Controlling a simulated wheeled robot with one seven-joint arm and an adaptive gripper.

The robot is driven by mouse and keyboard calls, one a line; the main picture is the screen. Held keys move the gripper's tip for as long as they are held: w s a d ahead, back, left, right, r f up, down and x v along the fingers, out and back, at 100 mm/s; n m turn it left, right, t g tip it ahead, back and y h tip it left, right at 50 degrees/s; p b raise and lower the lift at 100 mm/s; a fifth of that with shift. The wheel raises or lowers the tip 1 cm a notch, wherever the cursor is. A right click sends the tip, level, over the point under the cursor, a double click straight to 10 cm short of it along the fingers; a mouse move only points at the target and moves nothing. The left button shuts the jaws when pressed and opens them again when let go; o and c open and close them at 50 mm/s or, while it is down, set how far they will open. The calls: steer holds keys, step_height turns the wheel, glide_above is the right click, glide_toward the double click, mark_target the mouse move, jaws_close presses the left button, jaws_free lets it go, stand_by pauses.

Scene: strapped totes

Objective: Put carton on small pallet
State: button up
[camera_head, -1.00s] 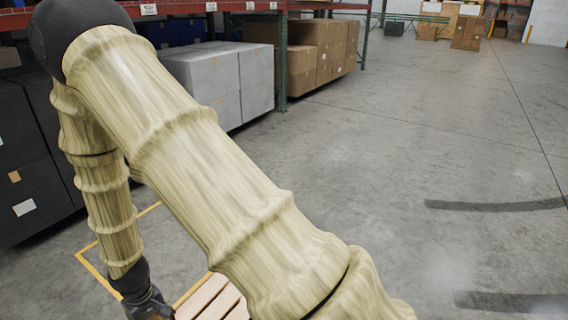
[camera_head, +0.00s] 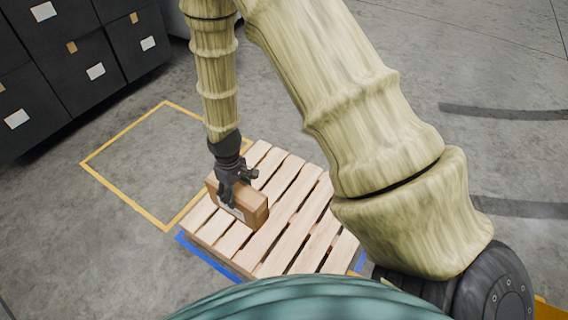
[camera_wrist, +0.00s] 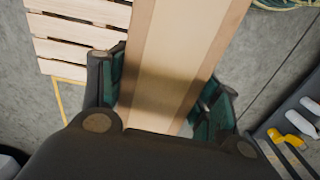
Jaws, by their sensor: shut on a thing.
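The carton (camera_head: 252,208) is a small brown box with a pale label on its side. My gripper (camera_head: 233,190) is shut on it from above. In the head view the carton overlaps the left part of the small pallet (camera_head: 308,222), which has pale wooden slats. I cannot tell whether the carton touches the slats or hangs above them. In the wrist view the carton (camera_wrist: 182,50) lies between the two dark green finger pads of my gripper (camera_wrist: 160,105). The pallet (camera_wrist: 75,48) shows at the upper left there.
The pallet's slats look empty apart from the carton. Blue tape (camera_head: 215,262) edges the pallet on the floor. A yellow floor outline (camera_head: 122,197) lies left of it, empty inside. Dark stacked boxes (camera_head: 75,70) stand at the upper left. Grey floor is free on the right.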

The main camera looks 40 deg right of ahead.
steer(key=s+d+f+n+b, duration=0.2)
steer(key=d+f+n+b, duration=0.3)
steer(key=f+b, duration=0.55)
steer(key=s+d+f+n+b, duration=0.25)
steer(key=f+n+b, duration=0.45)
steer(key=f, duration=0.7)
steer(key=s+d+f+n+b, duration=0.1)
steer(key=d+f+n+b, duration=0.3)
steer(key=f+n+b, duration=0.6)
steer(key=w+d+f+m+b, duration=0.1)
steer(key=w+d+f+b, duration=0.1)
steer(key=w+d, duration=0.3)
steer(key=w+d+f+m+b, duration=0.2)
steer(key=w+d+f+b, duration=0.1)
steer(key=w+d+f, duration=0.2)
steer(key=shift+w+d+f, duration=0.2)
steer(key=shift+w+f, duration=0.05)
steer(key=shift+w, duration=0.85)
steer(key=o, duration=1.8)
steer(key=shift+f, duration=0.1)
steer(key=shift+c, duration=0.2)
step_height(320, 180, up, 12)
steer(key=p, duration=0.5)
